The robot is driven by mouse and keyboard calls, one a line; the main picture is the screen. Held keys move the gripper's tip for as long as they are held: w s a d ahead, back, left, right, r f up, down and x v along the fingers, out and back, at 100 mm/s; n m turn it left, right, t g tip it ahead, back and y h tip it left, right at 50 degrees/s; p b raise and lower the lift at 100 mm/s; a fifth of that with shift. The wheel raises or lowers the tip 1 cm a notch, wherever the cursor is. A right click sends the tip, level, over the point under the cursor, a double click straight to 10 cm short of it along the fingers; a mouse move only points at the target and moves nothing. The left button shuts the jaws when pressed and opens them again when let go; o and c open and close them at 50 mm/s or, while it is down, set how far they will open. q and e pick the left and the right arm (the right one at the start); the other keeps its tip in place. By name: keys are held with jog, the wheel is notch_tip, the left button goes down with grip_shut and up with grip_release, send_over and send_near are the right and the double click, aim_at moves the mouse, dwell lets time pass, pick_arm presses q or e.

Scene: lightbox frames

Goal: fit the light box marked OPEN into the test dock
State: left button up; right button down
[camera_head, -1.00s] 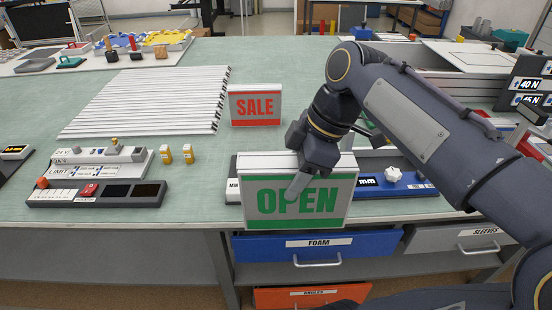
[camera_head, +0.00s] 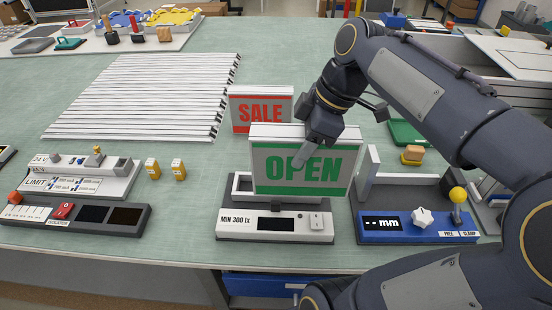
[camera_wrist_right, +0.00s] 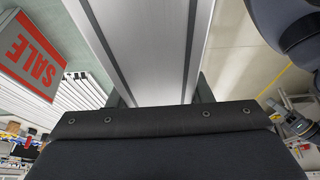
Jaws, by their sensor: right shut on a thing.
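The light box marked OPEN (camera_head: 262,172) is a white framed panel with green letters on its front. My right gripper (camera_head: 310,146) is shut on its top edge, one finger across the front face. The box hangs nearly upright, slightly turned. In the right wrist view its white top (camera_wrist_right: 148,45) runs between the jaws. The test dock (camera_head: 262,222), a white unit labelled MIN 300 lx with a dark display, is below the box. The box reaches past the dock's right end and hides part of its tray. I cannot tell whether they touch. My left gripper is not in view.
A red SALE light box (camera_head: 240,108) stands close behind; it also shows in the wrist view (camera_wrist_right: 30,62). A blue mm fixture (camera_head: 372,228) with a yellow-knobbed lever sits right of the dock. White rails (camera_head: 150,95) and a switch panel (camera_head: 80,215) lie left.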

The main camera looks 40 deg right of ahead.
jog(key=w+f, duration=0.9)
jog(key=f, duration=0.2)
jog(key=shift+w+d+p, duration=0.25)
jog(key=shift+d+p, duration=0.1)
jog(key=shift+d, duration=0.05)
jog(key=c, duration=0.7)
grip_release()
jog(key=shift+f, duration=0.1)
jog(key=v, duration=1.2)
jog(key=s+a+f+m+t, duration=0.1)
jog(key=s+a+f+m, duration=0.2)
jog(key=s+a+m, duration=0.1)
jog(key=s+a+f+m, duration=0.3)
jog(key=s+a+m, duration=0.1)
jog(key=a, duration=0.2)
jog(key=s+a+f+m+t, duration=0.1)
jog(key=s+a+f+m, duration=0.2)
jog(key=s+a+f, duration=0.1)
jog(key=shift+s+a+m+t, duration=0.3)
jog(key=shift+s+a+m, duration=0.15)
jog(key=shift+a, duration=0.3)
